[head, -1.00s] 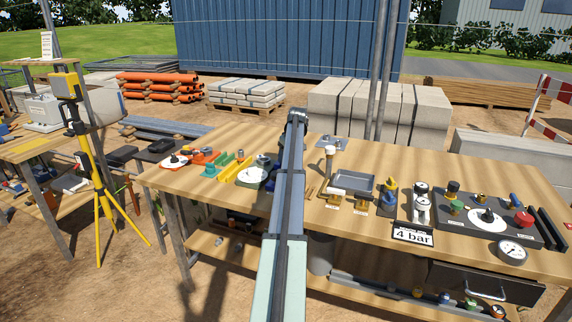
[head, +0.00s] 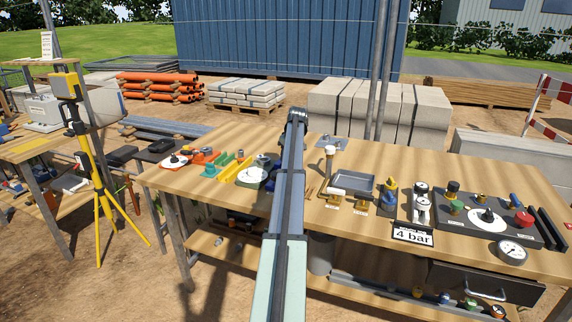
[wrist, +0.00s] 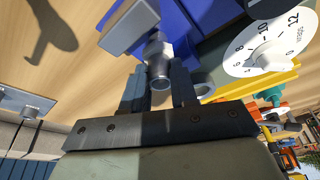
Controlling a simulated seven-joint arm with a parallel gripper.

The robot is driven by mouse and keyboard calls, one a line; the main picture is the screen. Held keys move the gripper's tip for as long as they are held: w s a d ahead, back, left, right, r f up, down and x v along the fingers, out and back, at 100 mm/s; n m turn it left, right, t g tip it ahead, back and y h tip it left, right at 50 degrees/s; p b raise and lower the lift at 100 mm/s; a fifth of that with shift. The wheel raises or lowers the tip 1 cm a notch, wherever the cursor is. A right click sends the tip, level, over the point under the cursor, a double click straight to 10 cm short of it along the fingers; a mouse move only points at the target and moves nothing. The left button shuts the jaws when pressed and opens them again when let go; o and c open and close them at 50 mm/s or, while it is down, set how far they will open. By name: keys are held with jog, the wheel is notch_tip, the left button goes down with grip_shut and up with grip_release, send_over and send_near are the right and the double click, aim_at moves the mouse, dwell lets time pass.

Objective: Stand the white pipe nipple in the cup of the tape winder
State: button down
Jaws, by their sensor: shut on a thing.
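In the wrist view my gripper (wrist: 158,88) is shut on a pale, metallic-looking hollow piece, which I take for the white pipe nipple (wrist: 159,72). Its open end faces the camera. A blue body with a pale block (wrist: 128,27) lies just beyond it; I cannot tell whether they touch. The tape winder shows a white numbered dial (wrist: 265,45) marked "wraps" to the right. A grey ring (wrist: 204,90) beside the right finger may be its cup; this is unclear. In the head view the winder's round pale dial (head: 252,176) is left of my arm, which hides my gripper and the nipple.
Right of my arm are a grey tray (head: 353,182), a yellow-and-blue fitting (head: 390,196), a "4 bar" sign (head: 413,235) and a gauge panel.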

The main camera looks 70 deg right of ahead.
jog(key=shift+r, duration=3.5)
jog(key=c, duration=1.5)
grip_release()
grip_shut()
